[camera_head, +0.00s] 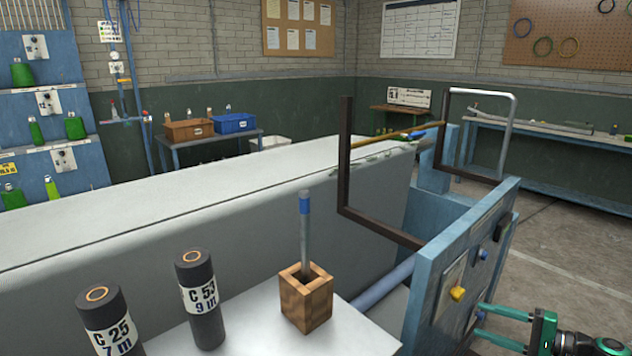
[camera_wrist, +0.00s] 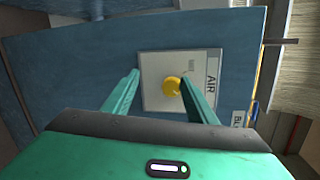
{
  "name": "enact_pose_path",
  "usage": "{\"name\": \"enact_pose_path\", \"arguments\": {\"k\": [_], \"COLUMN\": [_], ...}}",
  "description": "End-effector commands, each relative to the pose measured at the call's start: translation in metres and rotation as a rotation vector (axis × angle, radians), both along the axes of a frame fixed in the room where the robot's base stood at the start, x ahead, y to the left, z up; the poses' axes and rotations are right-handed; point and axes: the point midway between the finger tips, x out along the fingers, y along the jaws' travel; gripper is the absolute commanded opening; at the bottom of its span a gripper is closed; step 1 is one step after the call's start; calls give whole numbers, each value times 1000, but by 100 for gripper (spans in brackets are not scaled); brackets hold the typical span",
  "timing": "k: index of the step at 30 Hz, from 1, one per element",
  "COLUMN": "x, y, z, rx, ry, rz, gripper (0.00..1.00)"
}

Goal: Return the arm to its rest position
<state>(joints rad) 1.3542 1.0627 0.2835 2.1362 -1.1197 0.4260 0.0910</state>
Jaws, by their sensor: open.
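My gripper (camera_head: 504,328) is at the lower right of the head view, its two green fingers spread and pointing left at the blue panel (camera_head: 424,304). In the wrist view my gripper (camera_wrist: 160,85) is open with nothing between its fingers. A yellow knob (camera_wrist: 171,86) on a pale plate marked AIR (camera_wrist: 153,100) lies ahead of the fingertips, nearer the right finger. The knob also shows in the head view (camera_head: 457,293), apart from the fingers. Most of my arm is out of view.
A dark metal frame (camera_head: 346,150) rises over the long grey machine (camera_head: 150,225). Two black cylinders (camera_head: 200,300) and a wooden holder (camera_head: 306,300) with a blue-tipped rod stand on a white surface (camera_head: 265,335). Open floor (camera_head: 570,240) lies right of the panel.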

Motion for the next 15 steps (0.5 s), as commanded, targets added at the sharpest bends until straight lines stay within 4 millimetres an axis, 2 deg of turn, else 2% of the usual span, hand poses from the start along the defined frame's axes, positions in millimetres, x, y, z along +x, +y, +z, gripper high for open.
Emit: {"name": "enact_pose_path", "arguments": {"k": [1, 6, 15], "x": [-2, -19, -57], "y": [11, 37, 59], "z": [1, -1, 12], "rx": [-52, -209, -486], "ry": [33, 160, 354], "rz": [49, 191, 378], "gripper": [52, 52, 52]}}
